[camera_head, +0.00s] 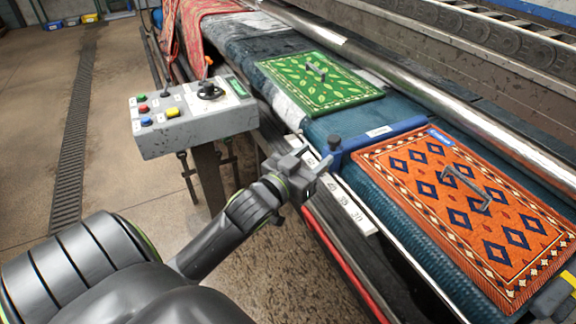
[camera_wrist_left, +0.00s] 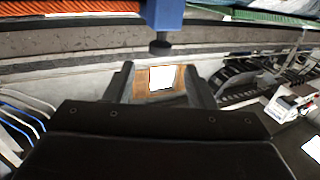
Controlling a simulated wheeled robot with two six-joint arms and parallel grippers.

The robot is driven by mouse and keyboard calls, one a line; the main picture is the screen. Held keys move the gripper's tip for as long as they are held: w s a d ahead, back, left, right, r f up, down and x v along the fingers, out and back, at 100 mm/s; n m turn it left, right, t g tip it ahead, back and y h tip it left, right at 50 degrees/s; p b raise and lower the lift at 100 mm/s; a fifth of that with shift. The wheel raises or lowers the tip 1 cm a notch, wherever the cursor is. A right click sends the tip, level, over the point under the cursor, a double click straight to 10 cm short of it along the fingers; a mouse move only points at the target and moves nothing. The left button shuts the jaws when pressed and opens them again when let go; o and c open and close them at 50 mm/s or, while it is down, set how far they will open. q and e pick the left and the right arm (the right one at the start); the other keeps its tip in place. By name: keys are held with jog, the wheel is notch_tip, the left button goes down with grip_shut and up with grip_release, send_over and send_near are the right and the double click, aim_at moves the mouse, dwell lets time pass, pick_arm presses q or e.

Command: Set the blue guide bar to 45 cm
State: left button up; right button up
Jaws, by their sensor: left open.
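The blue guide bar (camera_head: 385,136) lies across the dark teal belt, between the green mat and the orange mat. Its near end carries a dark knob (camera_head: 334,143). A white scale strip (camera_head: 352,208) with printed numbers runs along the belt's near edge; my gripper hides part of it, and I cannot tell which mark the bar stands at. My left gripper (camera_head: 313,162) is open and empty, just on the near side of the knob. In the left wrist view the bar's blue end (camera_wrist_left: 164,14) and its knob (camera_wrist_left: 160,47) sit just beyond the open fingers (camera_wrist_left: 159,80).
The green leaf-patterned mat (camera_head: 300,92) and the orange diamond-patterned mat (camera_head: 420,200) have handles on top. A grey control box (camera_head: 190,125) with coloured buttons stands left of the gripper. A long metal roller (camera_head: 450,108) spans the far side.

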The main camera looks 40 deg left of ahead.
pick_arm(q)
jog(key=s, duration=0.8)
jog(key=shift+s, duration=0.35)
jog(key=shift+f, duration=0.1)
jog(key=w+a+f+n+g+y+p, duration=0.1)
jog(key=a+f+g, duration=0.15)
jog(key=f, duration=0.55)
jog(key=w+a+f+g+y, duration=0.1)
jog(key=a+f, duration=0.2)
jog(key=f, duration=0.5)
jog(key=s+a+f+g+p, duration=0.1)
jog(key=s+f+g, duration=0.15)
jog(key=f, duration=0.65)
jog(key=s+a+f+g+p, duration=0.1)
jog(key=s+a+f+g, duration=0.15)
jog(key=f, duration=0.75)
jog(key=s+d+f+g, duration=0.2)
jog(key=s+f, duration=0.5)
jog(key=s+d+f+g, duration=0.2)
jog(key=s+f, duration=0.5)
jog(key=s+d+f+g+p, duration=0.1)
jog(key=s+d+f+g, duration=0.1)
jog(key=s, duration=0.6)
jog(key=s+d+f+g+h, duration=0.1)
jog(key=s+d+f, duration=0.3)
jog(key=s, duration=0.4)
jog(key=shift+f+g+p, duration=0.35)
jog(key=shift+f+g, duration=0.3)
jog(key=shift+f, duration=0.15)
